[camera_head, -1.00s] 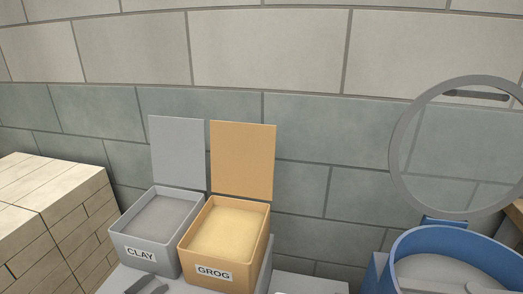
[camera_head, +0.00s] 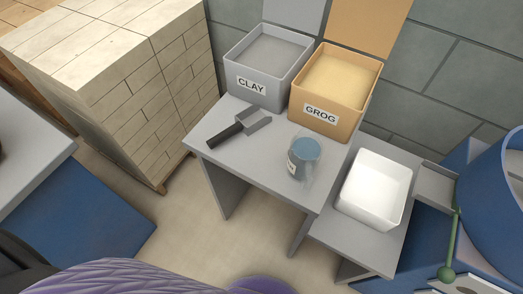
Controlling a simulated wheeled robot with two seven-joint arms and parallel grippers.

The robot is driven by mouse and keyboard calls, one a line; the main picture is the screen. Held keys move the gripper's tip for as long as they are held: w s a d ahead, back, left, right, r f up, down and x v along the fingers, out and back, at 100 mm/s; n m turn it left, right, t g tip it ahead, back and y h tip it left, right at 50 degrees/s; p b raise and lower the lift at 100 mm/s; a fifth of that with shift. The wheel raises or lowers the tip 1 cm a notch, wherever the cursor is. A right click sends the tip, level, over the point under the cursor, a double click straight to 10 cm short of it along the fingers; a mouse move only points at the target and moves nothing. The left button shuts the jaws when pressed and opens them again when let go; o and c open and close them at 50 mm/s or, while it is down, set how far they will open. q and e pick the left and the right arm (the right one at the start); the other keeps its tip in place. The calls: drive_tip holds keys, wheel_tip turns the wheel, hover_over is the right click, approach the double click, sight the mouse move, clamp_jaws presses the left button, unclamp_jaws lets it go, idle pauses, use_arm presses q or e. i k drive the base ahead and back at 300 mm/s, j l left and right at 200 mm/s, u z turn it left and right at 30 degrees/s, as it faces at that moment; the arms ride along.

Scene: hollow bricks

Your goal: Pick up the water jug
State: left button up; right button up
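The water jug (camera_head: 304,160) looks like a clear vessel with blue contents and a pale label on its left side. It stands upright near the front edge of a grey table (camera_head: 262,170). The scoop (camera_head: 240,127), with a dark handle, lies on the same table to the left of the jug. Neither of my grippers is in view, so nothing is seen touching the jug.
A grey CLAY bin (camera_head: 265,85) and an orange GROG bin (camera_head: 328,112) stand behind the jug. A white tub (camera_head: 374,188) sits on a lower stand to the right. Stacked bricks (camera_head: 140,90) are at left. A blue machine (camera_head: 500,190) is at right.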

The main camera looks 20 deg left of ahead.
sight(306, 149)
drive_tip(key=z, duration=1.7)
drive_tip(key=k+j+u, duration=0.1)
drive_tip(key=u, duration=0.3)
drive_tip(key=j+u, duration=0.15)
drive_tip(key=u, duration=0.25)
drive_tip(key=j+u, duration=0.2)
drive_tip(key=u, duration=0.2)
drive_tip(key=k, duration=0.05)
